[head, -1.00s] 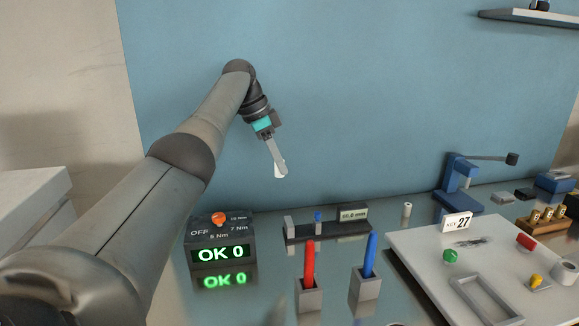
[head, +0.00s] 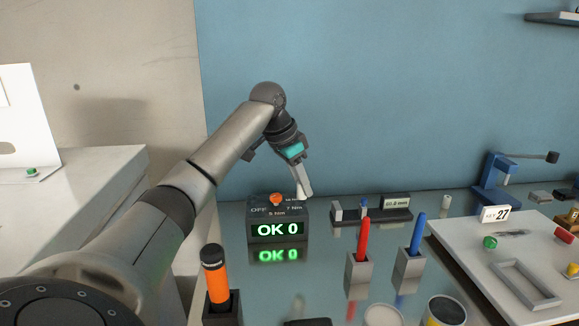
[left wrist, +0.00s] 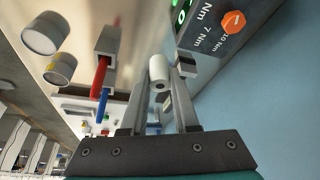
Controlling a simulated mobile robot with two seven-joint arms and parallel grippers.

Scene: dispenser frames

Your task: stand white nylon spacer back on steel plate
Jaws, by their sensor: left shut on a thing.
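My left gripper (head: 303,187) is shut on the white nylon spacer (head: 300,195), in the air behind the right rear corner of the torque display box in the picture. The glossy grey work surface (head: 325,262) looks like the steel plate. I cannot tell the spacer's exact height above it. My right gripper is not in view.
The display box (head: 277,228), reading OK 0, is close to the gripper.

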